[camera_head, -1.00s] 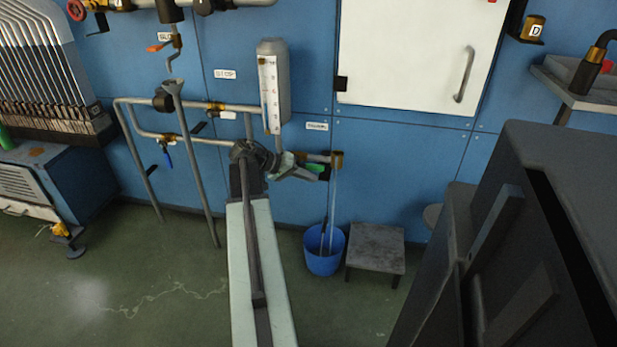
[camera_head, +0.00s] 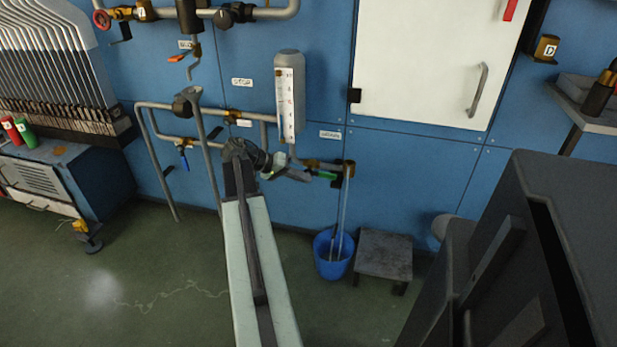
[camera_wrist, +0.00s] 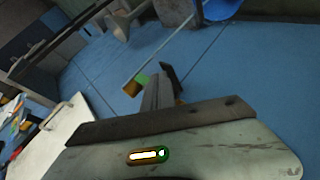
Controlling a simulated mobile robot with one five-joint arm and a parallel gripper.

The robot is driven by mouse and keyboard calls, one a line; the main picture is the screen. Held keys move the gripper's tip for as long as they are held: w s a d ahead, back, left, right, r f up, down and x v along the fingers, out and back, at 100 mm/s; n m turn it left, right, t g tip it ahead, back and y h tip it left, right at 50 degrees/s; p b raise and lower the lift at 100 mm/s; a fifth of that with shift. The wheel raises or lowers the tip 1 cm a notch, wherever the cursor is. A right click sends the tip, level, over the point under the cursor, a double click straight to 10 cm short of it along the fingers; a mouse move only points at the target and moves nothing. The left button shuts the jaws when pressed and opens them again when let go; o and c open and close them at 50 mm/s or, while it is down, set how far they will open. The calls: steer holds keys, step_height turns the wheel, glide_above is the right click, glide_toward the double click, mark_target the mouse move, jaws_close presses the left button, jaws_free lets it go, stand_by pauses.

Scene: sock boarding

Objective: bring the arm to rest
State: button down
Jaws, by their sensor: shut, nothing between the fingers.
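My arm reaches forward from the bottom of the head view, and my gripper (camera_head: 303,176) is at its far end, in front of the blue wall. It is shut and empty. It points right, just left of a green handle (camera_head: 326,174) on a brass-ended tap (camera_head: 347,168). In the wrist view my gripper (camera_wrist: 163,88) overlaps the green handle (camera_wrist: 142,80), with the tap's brass end (camera_wrist: 131,89) beside it. I cannot tell whether gripper and handle touch.
A thin stream falls from the tap into a blue bucket (camera_head: 333,256) on the floor. A low grey stool (camera_head: 384,255) stands right of it. A gauge (camera_head: 289,100) and grey pipes (camera_head: 147,140) are close around my gripper.

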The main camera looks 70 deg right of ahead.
stand_by(0.4)
steer(key=w+a+r+n+t+h+p, duration=0.1)
steer(key=w+a+n+p, duration=0.1)
steer(key=w+a, duration=0.5)
steer(key=w+a+r+n+t+h+p, duration=0.1)
steer(key=w+a+r+n+t+h, duration=0.15)
steer(key=w, duration=0.85)
steer(key=w+a+f+n+t+y+p, duration=0.1)
steer(key=w+a+n, duration=0.1)
steer(key=w+a, duration=0.55)
steer(key=w+a+f+n+t+y+p, duration=0.15)
steer(key=w+a, duration=0.35)
steer(key=a, duration=0.6)
steer(key=w+a+f+n+t+y+p, duration=0.1)
steer(key=a+f+n+t+y, duration=0.2)
steer(key=a, duration=1.5)
steer(key=w+a+f+n+t+y+p, duration=0.15)
steer(key=a+n+y, duration=0.35)
steer(key=a, duration=1.2)
step_height(320, 180, up, 39)
steer(key=n+h+p, duration=0.1)
steer(key=p, duration=3.7)
steer(key=shift+s+a+g, duration=0.15)
steer(key=shift+g, duration=0.2)
steer(key=shift+f, duration=0.15)
